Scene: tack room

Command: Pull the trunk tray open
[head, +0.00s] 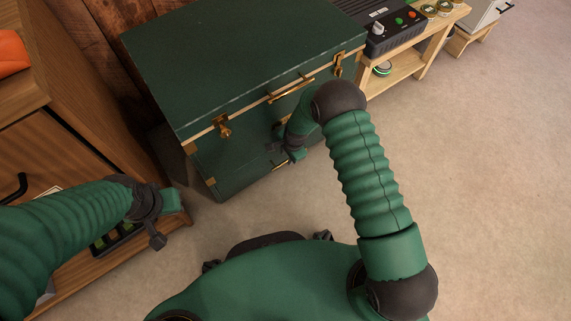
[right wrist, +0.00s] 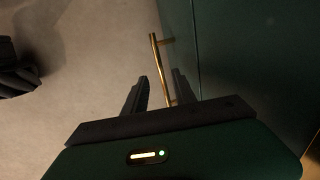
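The green trunk (head: 240,60) stands against the wall with its lid down. Brass latches (head: 222,128) and a long brass bar (head: 290,90) sit along its front upper edge. My right gripper (head: 283,152) is low at the trunk's front face. In the right wrist view its two dark fingers (right wrist: 158,90) are apart, with a brass bar handle (right wrist: 155,60) running between them beside the dark green face (right wrist: 240,60). No clear grip on the bar shows. The tray itself cannot be told apart from the front face. My left gripper (head: 157,225) is away from the trunk, at the lower left; its fingers are unclear.
A wooden cabinet (head: 60,150) with a black handle stands close on the left, near my left arm. A wooden bench (head: 410,65) with a grey device (head: 392,35) is right of the trunk. The floor (head: 480,180) on the right is clear.

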